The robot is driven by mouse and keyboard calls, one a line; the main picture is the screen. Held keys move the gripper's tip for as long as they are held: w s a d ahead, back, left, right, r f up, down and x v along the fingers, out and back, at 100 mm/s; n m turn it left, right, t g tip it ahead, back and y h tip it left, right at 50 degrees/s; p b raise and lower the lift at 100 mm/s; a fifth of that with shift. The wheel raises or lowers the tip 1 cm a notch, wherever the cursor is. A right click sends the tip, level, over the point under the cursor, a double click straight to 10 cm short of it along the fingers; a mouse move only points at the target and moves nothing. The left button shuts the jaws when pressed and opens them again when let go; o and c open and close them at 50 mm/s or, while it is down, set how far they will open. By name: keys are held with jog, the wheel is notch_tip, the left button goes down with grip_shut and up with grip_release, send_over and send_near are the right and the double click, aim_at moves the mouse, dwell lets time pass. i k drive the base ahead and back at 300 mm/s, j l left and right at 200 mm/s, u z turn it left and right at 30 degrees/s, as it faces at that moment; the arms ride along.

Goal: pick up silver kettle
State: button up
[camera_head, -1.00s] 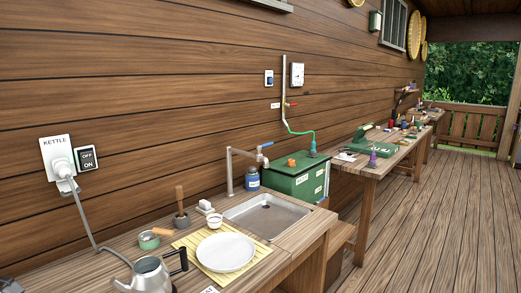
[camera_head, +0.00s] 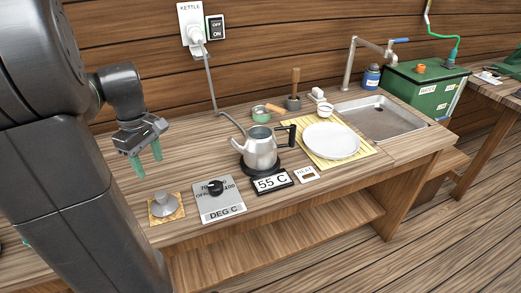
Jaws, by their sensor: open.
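The silver kettle (camera_head: 261,152) stands upright on a dark round base (camera_head: 281,167) on the wooden bench. Its lid is off and its mouth is open. Its black handle (camera_head: 291,134) points right and its spout points left. My gripper (camera_head: 147,167) hangs to the left of the kettle, above the bench, with its green fingers pointing down. It is open and empty, well apart from the kettle.
A silver knobbed lid (camera_head: 164,204) sits on a small mat. A dial panel (camera_head: 218,201) and a "55 C" display (camera_head: 271,182) lie before the kettle. A white plate (camera_head: 331,141) is close right. A power cord (camera_head: 211,85) runs down behind.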

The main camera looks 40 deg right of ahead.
aim_at(259, 147)
jog(key=l, duration=1.7)
jog(key=k, duration=0.05)
